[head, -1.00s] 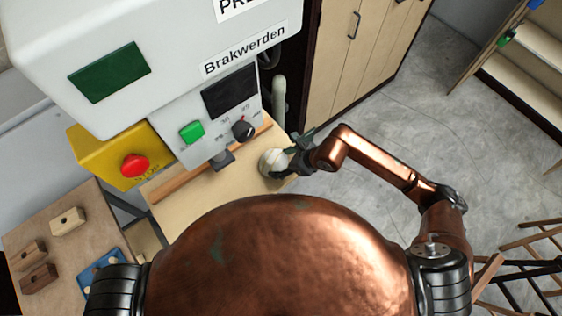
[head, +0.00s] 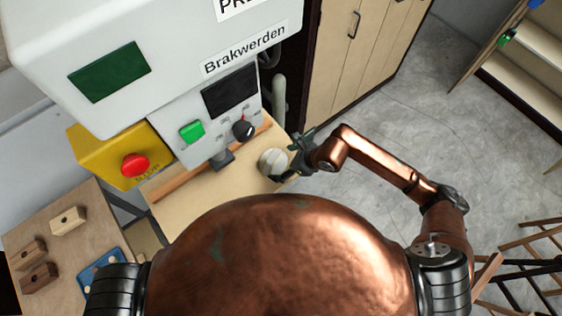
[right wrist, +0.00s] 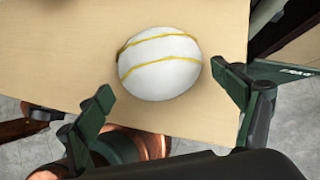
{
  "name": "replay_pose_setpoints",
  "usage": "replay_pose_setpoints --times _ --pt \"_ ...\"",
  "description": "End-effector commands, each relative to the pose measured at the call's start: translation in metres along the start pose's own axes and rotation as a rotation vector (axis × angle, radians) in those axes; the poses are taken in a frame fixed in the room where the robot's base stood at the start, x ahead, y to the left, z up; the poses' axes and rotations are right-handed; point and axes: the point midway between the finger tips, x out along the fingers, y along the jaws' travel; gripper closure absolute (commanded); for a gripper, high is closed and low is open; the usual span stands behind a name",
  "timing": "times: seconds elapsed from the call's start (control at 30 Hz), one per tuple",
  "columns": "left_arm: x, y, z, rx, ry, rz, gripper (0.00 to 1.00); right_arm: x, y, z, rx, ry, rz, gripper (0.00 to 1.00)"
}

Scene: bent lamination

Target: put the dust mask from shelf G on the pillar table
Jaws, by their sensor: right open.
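The dust mask (head: 271,162) is a white dome with yellow straps. It rests on the light wooden pillar table (head: 205,195), near its right edge. In the right wrist view the mask (right wrist: 160,63) lies on the bare tabletop (right wrist: 60,50), just beyond my fingertips. My right gripper (head: 290,160) is at the table's right edge, beside the mask. In the right wrist view its two fingers (right wrist: 163,84) are spread apart, with nothing held between them. My left gripper is not in view. Shelf G cannot be made out by any label.
A grey control box with a green button (head: 192,131) and a yellow box with a red stop button (head: 135,165) stand behind the table. A wooden bar (head: 185,180) lies on it. A side table (head: 50,262) holds wooden blocks. Open floor (head: 420,120) lies right.

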Motion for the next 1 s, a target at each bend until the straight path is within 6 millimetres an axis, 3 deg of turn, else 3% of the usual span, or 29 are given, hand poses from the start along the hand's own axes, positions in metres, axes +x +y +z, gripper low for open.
replay_pose_setpoints --times 0.5,0.7,1.0 --pt "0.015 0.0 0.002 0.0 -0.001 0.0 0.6 -0.095 -0.001 -0.001 -0.002 -0.001 -0.004 0.12" --pt "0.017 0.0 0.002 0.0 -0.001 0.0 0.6 -0.112 0.0 0.0 -0.002 -0.001 -0.001 0.12" --pt "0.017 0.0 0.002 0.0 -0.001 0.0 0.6 -0.114 0.0 0.0 -0.001 -0.001 -0.001 0.12"
